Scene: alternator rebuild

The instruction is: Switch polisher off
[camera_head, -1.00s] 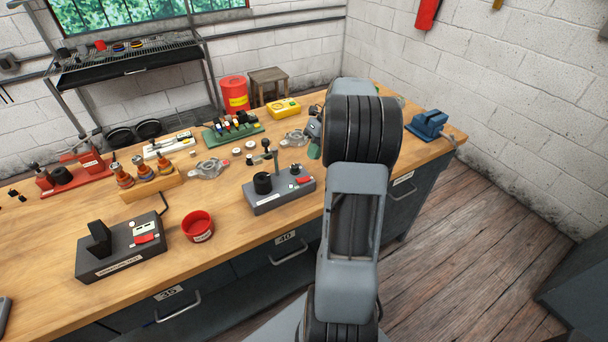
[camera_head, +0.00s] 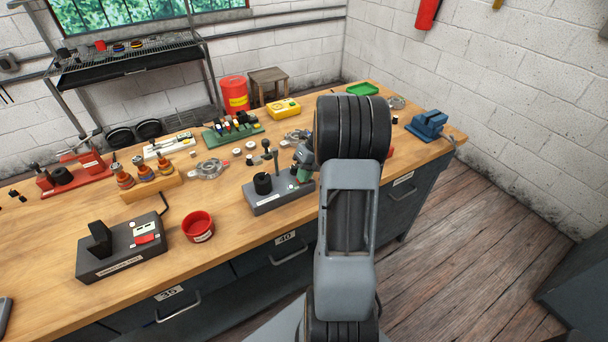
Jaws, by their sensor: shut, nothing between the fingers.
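The middle box (camera_head: 268,201) carries a black round part (camera_head: 262,183) and an upright post. The left box (camera_head: 120,254) carries a black upright block (camera_head: 99,238) and a red rocker switch (camera_head: 146,239). My gripper (camera_head: 298,176) is shut and empty, low over the right end of the middle box, covering its red switch. Whether it touches the switch is hidden.
A red bowl (camera_head: 198,227) stands between the two boxes. Behind are a metal housing (camera_head: 210,168), a green rack (camera_head: 232,130) and a yellow box (camera_head: 283,109). A blue vise (camera_head: 428,124) stands at the right end. The bench front left of the bowl is crowded by the left box.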

